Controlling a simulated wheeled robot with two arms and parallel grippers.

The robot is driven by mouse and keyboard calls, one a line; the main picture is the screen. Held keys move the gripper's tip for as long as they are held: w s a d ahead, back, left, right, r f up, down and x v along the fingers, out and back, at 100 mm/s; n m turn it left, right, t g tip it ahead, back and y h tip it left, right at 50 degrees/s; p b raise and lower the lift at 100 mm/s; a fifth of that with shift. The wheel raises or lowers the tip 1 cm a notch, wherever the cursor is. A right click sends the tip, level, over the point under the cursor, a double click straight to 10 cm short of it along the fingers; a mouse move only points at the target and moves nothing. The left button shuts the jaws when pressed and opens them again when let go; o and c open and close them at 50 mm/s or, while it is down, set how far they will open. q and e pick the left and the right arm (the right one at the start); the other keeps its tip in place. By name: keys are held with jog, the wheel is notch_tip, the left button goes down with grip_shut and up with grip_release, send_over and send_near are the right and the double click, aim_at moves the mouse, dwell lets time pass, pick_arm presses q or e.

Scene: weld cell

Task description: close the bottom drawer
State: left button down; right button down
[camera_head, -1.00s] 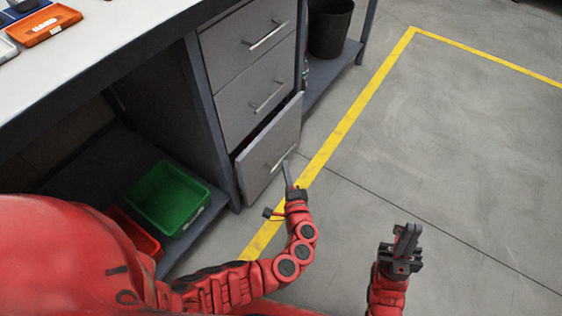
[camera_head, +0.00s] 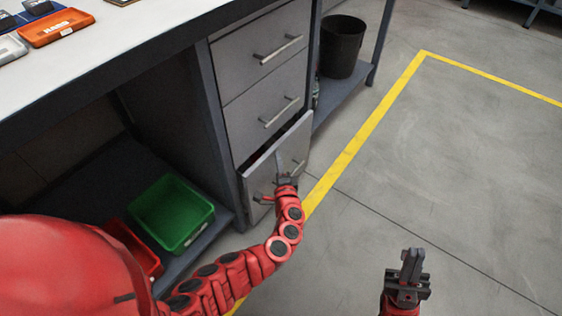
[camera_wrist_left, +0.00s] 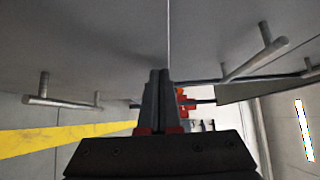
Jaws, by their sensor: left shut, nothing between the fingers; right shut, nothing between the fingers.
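The bottom drawer (camera_head: 256,180) of the grey cabinet stands partly open, with a dark gap behind its top edge. Its bar handle (camera_head: 298,165) is partly hidden by my left gripper. My left gripper (camera_head: 279,157) is shut and empty, its fingertips at the drawer front near the top edge; I cannot tell whether they touch it. In the left wrist view the shut fingers (camera_wrist_left: 158,75) lie close to grey panels, with bar handles on both sides and red and orange items beyond. My right gripper (camera_head: 411,257) is shut and empty over the floor at the right.
The two drawers above (camera_head: 262,105) look shut. A green bin (camera_head: 172,212) and a red bin (camera_head: 137,247) sit on the lower shelf at left. A black bucket (camera_head: 341,48) stands on a shelf behind the cabinet. The floor at right is clear.

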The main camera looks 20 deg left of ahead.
aim_at(267, 160)
pick_arm(q)
jog(key=a, duration=0.1)
jog(key=w+a+b, duration=0.1)
jog(key=a, duration=0.1)
jog(key=a+b, duration=0.1)
jog(key=shift+w+a+f, duration=0.15)
jog(key=shift+w+a, duration=0.05)
jog(key=shift+w, duration=0.05)
jog(key=shift+w+a+r, duration=0.1)
jog(key=shift+a+r, duration=0.1)
